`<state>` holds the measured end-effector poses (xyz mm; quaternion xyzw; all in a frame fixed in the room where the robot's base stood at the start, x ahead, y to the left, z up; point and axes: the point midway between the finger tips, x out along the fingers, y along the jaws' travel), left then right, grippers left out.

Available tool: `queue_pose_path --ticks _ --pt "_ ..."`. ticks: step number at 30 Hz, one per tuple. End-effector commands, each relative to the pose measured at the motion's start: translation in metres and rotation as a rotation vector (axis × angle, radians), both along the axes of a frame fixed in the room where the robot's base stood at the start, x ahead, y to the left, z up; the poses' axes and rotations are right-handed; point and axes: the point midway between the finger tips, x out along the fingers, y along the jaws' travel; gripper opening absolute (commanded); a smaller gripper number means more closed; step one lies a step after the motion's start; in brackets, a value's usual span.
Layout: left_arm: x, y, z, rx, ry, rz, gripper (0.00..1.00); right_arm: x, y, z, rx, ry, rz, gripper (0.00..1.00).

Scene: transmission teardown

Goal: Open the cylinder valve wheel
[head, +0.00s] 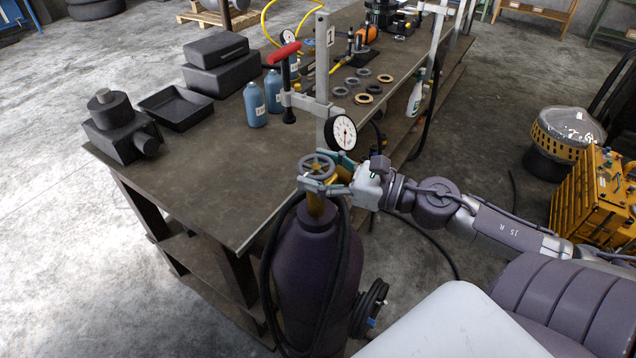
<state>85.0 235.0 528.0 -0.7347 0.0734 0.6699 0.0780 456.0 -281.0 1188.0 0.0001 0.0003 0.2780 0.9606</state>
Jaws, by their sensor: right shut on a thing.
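The cylinder valve wheel (317,167) is a small grey spoked handwheel on top of the brass valve (316,203). The valve sits on a dark purple gas cylinder (303,262) that stands upright beside the bench corner. My right gripper (318,176) comes in from the right, with its fingers around the wheel and valve top, and it is shut on the wheel. A round white-faced pressure gauge (342,132) is just above and behind the gripper. My left gripper is not in view.
The workbench (200,185) holds blue bottles (254,104), a black tray (175,108), a red-handled clamp (285,54) and several rings (363,98). A black hose (268,262) loops around the cylinder.

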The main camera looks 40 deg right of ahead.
Motion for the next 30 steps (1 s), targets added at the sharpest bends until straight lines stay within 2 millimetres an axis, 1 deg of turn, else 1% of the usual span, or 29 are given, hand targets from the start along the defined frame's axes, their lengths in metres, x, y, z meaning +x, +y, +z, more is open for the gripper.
queue_pose_path --ticks 1,7,12,24,25,29,30 --pt "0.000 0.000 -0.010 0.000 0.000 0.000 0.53 0.001 -0.001 -0.004 -0.002 -0.004 0.021 0.37" --pt "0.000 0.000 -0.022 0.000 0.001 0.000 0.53 0.001 -0.001 -0.001 0.000 -0.004 0.090 0.37" --pt "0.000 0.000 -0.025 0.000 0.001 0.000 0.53 0.001 -0.001 0.000 -0.001 -0.003 0.116 0.37" --pt "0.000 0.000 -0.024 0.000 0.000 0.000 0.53 0.001 -0.001 0.002 0.000 -0.004 0.120 0.37" --pt "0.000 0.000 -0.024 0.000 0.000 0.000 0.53 0.001 -0.001 0.002 0.000 -0.004 0.119 0.75" --pt "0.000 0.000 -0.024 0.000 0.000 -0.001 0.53 0.001 -0.001 0.001 0.000 -0.002 0.119 0.97" --pt "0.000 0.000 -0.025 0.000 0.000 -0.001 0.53 0.001 -0.001 0.001 0.000 -0.002 0.119 0.97"
